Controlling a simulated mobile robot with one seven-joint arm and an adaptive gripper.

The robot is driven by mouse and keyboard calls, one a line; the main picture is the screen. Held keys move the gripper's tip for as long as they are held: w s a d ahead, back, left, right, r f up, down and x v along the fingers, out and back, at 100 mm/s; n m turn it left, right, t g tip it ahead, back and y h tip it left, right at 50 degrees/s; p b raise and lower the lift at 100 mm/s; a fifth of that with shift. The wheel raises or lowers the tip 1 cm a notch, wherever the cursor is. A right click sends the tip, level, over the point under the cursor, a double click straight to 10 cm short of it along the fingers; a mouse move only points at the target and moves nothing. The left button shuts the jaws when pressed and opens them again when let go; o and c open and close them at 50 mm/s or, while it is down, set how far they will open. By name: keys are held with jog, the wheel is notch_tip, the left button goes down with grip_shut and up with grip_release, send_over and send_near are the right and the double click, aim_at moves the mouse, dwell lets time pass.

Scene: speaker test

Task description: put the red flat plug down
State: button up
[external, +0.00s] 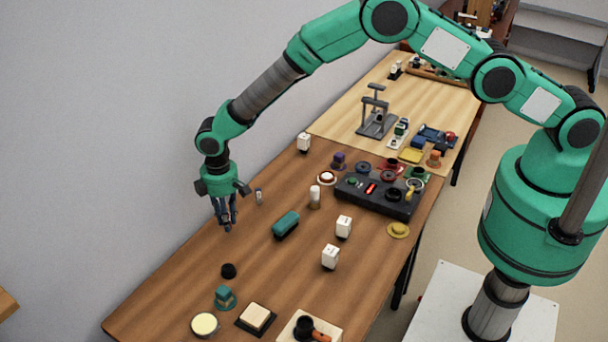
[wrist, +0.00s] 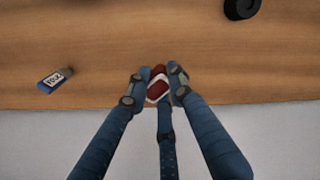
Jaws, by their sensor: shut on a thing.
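The red flat plug (wrist: 157,84), red with a whitish rim, shows in the wrist view between the fingertips of my gripper (wrist: 156,88). My gripper is shut on it. In the external view my gripper (external: 227,226) points down over the left long edge of the brown table (external: 175,285). The plug is too small or hidden to make out there. Whether it touches the table cannot be told.
A small blue labelled bottle (wrist: 54,80) lies left in the wrist view; a black round piece (wrist: 242,8) is upper right. A teal block (external: 286,224), white blocks (external: 330,257) and a black panel (external: 378,196) stand to the right. Wood around my gripper is bare.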

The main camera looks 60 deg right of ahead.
jog(key=shift+f, duration=1)
jog(key=shift+f, duration=0.2)
jog(key=o, duration=0.9)
jog(key=shift+o, duration=0.2)
jog(key=shift+r, duration=0.1)
notch_tip(320, 180, up, 12)
jog(key=shift+w+r, duration=0.1)
jog(key=shift+d, duration=0.1)
